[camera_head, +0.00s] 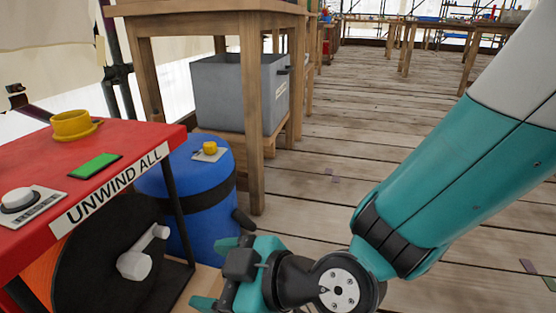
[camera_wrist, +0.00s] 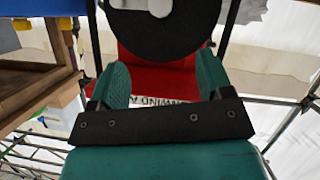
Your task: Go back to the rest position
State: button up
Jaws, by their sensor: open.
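My gripper (camera_head: 218,300) is low in the head view, in front of the blue barrel and to the right of the red reel stand. In the wrist view its two teal fingers (camera_wrist: 162,85) are spread apart with nothing held between them. The red stand (camera_head: 130,138) carries an "UNWIND ALL" label, and it shows beyond the fingers in the wrist view (camera_wrist: 160,76). A black reel disc (camera_head: 100,235) with a grey crank (camera_head: 140,258) hangs under its top.
A blue barrel (camera_head: 190,205) with a yellow knob stands behind my gripper. A grey bin (camera_head: 235,95) sits under a wooden table (camera_head: 210,5). Plank floor (camera_head: 345,130) lies open to the right.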

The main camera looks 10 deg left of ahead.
jog(key=w+d+r+m+g+h+p, duration=0.1)
jog(key=d+r+m+p, duration=0.1)
jog(key=d+r+p, duration=0.35)
jog(key=d+r+m+h+p, duration=0.1)
jog(key=d+r+h+p, duration=0.15)
jog(key=r, duration=0.55)
jog(key=s+d+r+m+g+h+p, duration=0.1)
jog(key=s+d+r+m+h+p, duration=0.25)
jog(key=d+r+p, duration=0.4)
jog(key=s+d+r+m+g+h+p, duration=0.1)
jog(key=s+d+r+m+h+p, duration=0.1)
jog(key=d+r+m+p, duration=0.55)
jog(key=d+r+n+p, duration=0.1)
jog(key=r+p, duration=1.5)
jog(key=r, duration=0.2)
jog(key=d+r+n+p, duration=0.1)
jog(key=d+r+p, duration=0.1)
jog(key=r+p, duration=1.5)
jog(key=shift+d+r+n, duration=0.25)
jog(key=shift+r+n, duration=0.05)
jog(key=shift+r, duration=0.15)
